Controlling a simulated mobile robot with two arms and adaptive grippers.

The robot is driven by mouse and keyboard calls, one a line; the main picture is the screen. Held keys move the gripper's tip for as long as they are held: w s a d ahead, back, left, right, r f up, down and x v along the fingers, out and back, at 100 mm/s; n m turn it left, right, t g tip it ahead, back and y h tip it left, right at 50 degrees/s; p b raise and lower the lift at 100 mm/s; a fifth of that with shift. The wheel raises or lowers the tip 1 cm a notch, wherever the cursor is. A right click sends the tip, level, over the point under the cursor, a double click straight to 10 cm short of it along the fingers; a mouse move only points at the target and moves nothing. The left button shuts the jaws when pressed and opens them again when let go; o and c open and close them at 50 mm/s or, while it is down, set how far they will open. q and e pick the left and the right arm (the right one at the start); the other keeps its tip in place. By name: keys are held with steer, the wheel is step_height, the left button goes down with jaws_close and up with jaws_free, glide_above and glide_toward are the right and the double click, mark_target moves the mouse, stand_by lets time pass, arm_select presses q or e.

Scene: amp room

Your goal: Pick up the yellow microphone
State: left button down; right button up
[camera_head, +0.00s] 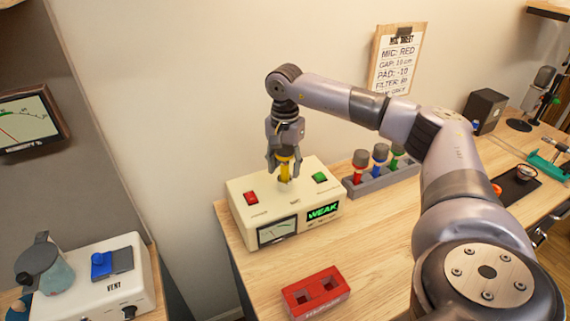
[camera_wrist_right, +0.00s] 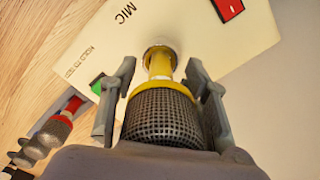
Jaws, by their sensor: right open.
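The yellow microphone (camera_head: 285,170) stands upright in the MIC socket of a cream tester box (camera_head: 240,205) on the wooden bench. In the right wrist view the microphone (camera_wrist_right: 162,112) shows its grey mesh head and yellow body. My right gripper (camera_head: 284,174) is above the box, pointing down, with its open fingers on either side of the microphone. In the right wrist view a gap shows between the gripper (camera_wrist_right: 160,66) fingers and the yellow body. The mesh head is largely hidden in the head view. My left gripper is not in view.
The box has a red button (camera_head: 251,198), a green button (camera_head: 320,178) and a display reading WEAK (camera_head: 322,211). A grey rack (camera_head: 372,184) with red, blue and green microphones stands close to its right. A red two-hole block (camera_head: 316,291) lies in front.

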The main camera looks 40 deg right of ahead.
steer(key=shift+f, duration=0.1)
steer(key=shift+c, duration=0.2)
jaws_close()
stand_by(0.5)
